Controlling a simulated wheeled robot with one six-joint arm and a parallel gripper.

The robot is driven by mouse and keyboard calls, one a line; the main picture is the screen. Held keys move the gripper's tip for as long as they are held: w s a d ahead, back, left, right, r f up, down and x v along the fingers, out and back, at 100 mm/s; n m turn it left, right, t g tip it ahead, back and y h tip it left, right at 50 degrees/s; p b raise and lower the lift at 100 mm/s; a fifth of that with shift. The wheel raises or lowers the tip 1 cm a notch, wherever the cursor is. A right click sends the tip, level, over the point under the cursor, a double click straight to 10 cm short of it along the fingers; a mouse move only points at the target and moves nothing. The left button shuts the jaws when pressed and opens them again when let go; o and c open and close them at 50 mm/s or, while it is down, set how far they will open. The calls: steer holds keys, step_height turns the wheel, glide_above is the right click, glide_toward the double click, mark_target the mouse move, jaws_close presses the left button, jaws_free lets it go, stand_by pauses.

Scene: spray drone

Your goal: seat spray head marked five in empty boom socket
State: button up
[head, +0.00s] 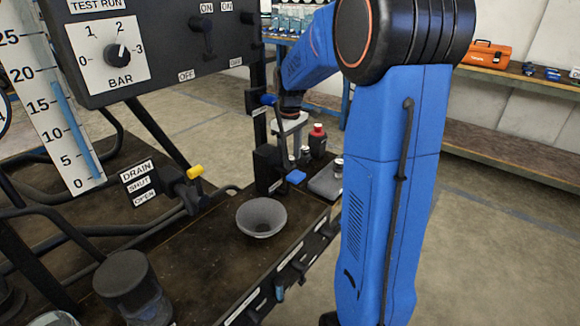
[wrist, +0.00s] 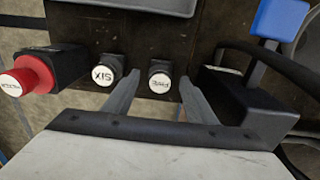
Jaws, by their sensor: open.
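The spray head marked five (wrist: 160,82) shows in the wrist view as a dark round part with a white cap, its lettering upside down. My gripper (wrist: 156,96) is open, with one finger on each side of this head; I cannot tell whether they touch it. The head marked six (wrist: 104,72) stands just left of the left finger. The boom (head: 283,279) runs along the bench's front edge; I cannot make out which socket is empty.
A red-capped part (wrist: 32,75) lies left of the heads, and a black block with a blue-topped lever (wrist: 272,25) stands close on the right. A grey tray (head: 325,185) and a grey funnel bowl (head: 261,217) are on the bench. A control panel (head: 150,45) rises at left.

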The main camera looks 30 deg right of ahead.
mark_target(290, 158)
steer(key=shift+f, duration=0.45)
stand_by(0.7)
jaws_close()
steer(key=shift+r, duration=0.1)
steer(key=shift+r, duration=2.9)
